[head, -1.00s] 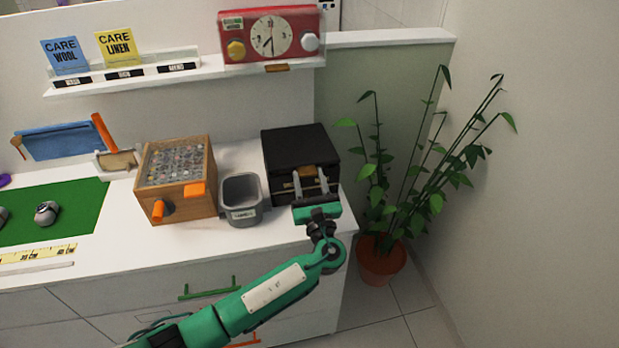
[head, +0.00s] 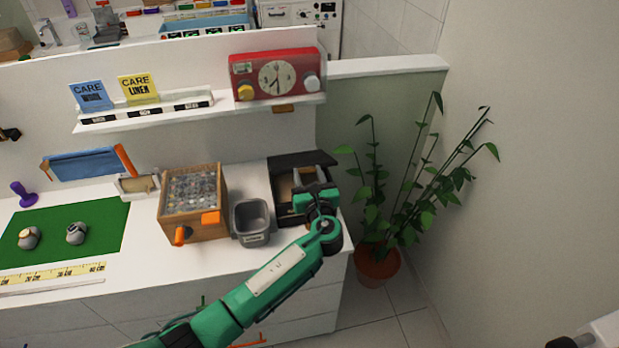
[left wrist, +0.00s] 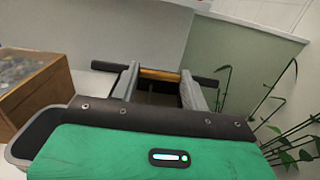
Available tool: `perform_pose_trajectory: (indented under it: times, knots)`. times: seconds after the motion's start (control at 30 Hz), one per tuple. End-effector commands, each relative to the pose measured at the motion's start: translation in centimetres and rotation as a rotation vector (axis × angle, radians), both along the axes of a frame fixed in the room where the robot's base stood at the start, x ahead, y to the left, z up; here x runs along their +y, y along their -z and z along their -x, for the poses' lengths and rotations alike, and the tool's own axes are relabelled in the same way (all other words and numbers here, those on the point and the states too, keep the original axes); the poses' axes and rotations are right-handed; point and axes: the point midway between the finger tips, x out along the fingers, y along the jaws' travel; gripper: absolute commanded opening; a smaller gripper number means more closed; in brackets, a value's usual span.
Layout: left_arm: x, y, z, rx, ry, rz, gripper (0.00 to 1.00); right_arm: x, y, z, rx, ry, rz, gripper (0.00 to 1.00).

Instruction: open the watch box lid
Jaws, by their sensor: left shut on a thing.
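The black watch box (head: 287,207) stands at the right end of the white counter. Its dark lid (head: 302,160) is raised at the front and tilts back, and a light brown inside shows below it. My left gripper (head: 308,178) is in front of the box, shut on the lid's front tab. In the left wrist view the fingers (left wrist: 160,78) close around the brass-coloured tab (left wrist: 160,73), with the dark lid edge (left wrist: 205,82) on both sides. My gripper hides part of the box's front and inside.
A grey bin (head: 250,220) and a wooden box with orange knobs (head: 193,205) stand left of the watch box. A potted plant (head: 376,268) is close on the right. A red clock panel (head: 277,78) sits on the shelf above.

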Motion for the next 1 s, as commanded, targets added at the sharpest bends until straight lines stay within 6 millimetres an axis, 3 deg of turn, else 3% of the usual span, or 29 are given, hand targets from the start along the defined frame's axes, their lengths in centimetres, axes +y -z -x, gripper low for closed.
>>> perform_pose_trajectory:
  times: [0.03,0.3,0.87,0.9,1.0]
  knots:
    - [0.1,-1.1,-0.3,-0.007,0.000,-0.001,0.04,0.0,-0.6,0.0,0.000,0.000,0.000,0.36]
    - [0.4,-2.5,-1.2,-0.009,0.001,-0.001,0.04,0.0,-1.6,0.0,0.000,0.000,0.000,0.36]
    - [0.4,-2.9,-1.6,-0.010,0.001,-0.001,0.04,0.0,-1.8,0.0,0.000,0.000,0.000,0.36]
    - [0.4,-2.9,-1.6,-0.010,0.001,-0.001,0.51,0.0,-1.8,0.0,0.000,0.000,0.000,0.36]
    - [0.4,-2.8,-1.5,-0.009,0.001,-0.001,0.67,0.0,-1.8,0.0,0.000,0.000,0.000,0.36]
